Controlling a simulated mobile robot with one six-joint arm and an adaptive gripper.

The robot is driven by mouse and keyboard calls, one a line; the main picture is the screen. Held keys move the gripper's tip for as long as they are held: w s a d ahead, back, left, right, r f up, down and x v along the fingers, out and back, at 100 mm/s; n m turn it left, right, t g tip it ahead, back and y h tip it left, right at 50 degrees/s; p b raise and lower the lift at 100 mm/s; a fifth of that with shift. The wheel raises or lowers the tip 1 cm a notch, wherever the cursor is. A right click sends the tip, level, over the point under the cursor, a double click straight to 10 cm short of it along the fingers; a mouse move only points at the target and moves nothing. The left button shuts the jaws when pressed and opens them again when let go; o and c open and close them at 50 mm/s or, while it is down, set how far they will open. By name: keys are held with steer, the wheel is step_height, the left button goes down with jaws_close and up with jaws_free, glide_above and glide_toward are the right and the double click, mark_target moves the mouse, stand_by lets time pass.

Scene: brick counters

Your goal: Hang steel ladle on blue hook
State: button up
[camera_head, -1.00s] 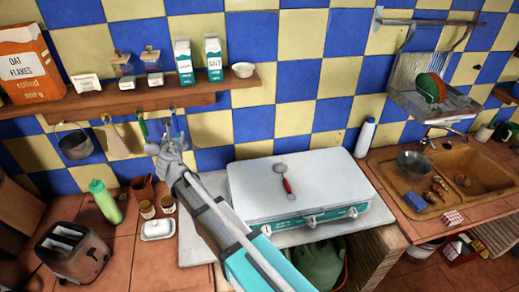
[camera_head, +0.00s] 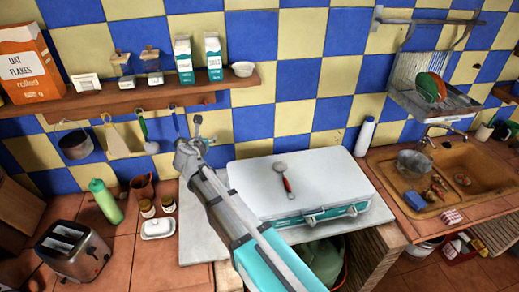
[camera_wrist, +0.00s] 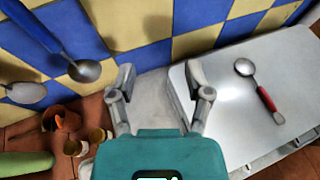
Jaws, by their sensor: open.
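A pot (camera_head: 75,145), a spatula (camera_head: 117,140) and a green-handled ladle (camera_head: 145,128) hang left along the shelf (camera_head: 120,100). Jars (camera_head: 147,208), a green bottle (camera_head: 105,200) and a toaster (camera_head: 75,250) stand on the left counter. The sink (camera_head: 450,180) is at the right.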

steer(key=w+d+f+m+g+h, duration=0.2)
steer(key=d+f+m+g+h, duration=0.1)
steer(key=d, duration=0.6)
steer(key=w+d+f+m+g+h, duration=0.2)
steer(key=d+f+m+g+h, duration=0.1)
steer(key=d+m, duration=0.4)
steer(key=shift+d+f+m+g+h, duration=0.4)
steer(key=shift+d+g+h, duration=0.3)
steer(key=shift+d+g, duration=0.65)
steer(key=s+d+f+m+g+y+b, duration=0.2)
steer(key=s+d+f+m+b, duration=0.3)
steer(key=s+d+f+m, duration=0.3)
steer(key=s+d+f+m+g+y+b, duration=0.3)
steer(key=s+d+f+m+y+b, duration=0.2)
steer(key=s+d+m, duration=0.9)
step_height(320, 180, down, 4)
steer(key=d+m+b, duration=0.1)
steer(key=d+m, duration=0.1)
steer(key=m, duration=0.1)
steer(key=shift+s+d+y, duration=0.2)
steer(key=shift+s+y, duration=0.05)
steer(key=shift+y, duration=0.05)
